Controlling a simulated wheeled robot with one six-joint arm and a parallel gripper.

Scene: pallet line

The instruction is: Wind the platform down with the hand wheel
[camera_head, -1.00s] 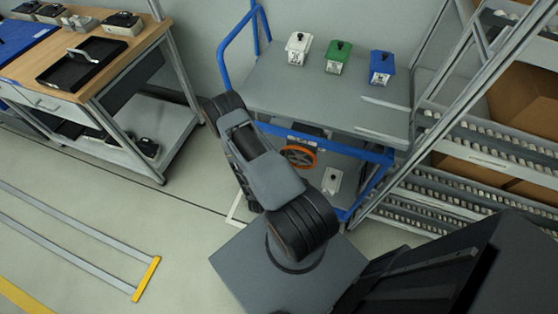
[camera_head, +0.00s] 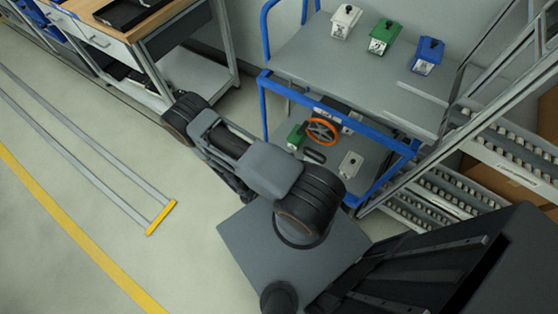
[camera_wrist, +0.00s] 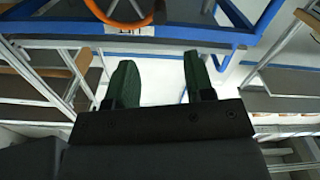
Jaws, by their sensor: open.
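The orange hand wheel (camera_head: 322,131) is below the platform's front edge in the head view. Part of its rim (camera_wrist: 122,23) shows at the top of the wrist view, with the rest cut off. The platform (camera_head: 345,60) is a grey deck in a blue frame, level with several boxes on top. My gripper (camera_wrist: 160,74) shows two dark green fingers, apart and with nothing between them. In the wrist view the wheel is beyond the fingers, up and to the left, not touching them. I cannot make out the gripper in the head view.
A white box (camera_head: 345,22), a green box (camera_head: 383,36) and a blue box (camera_head: 428,56) stand on the platform. A lower shelf holds a pale box (camera_head: 349,165). A roller rack (camera_head: 510,150) stands right, a workbench (camera_head: 130,40) left. The floor at left is open.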

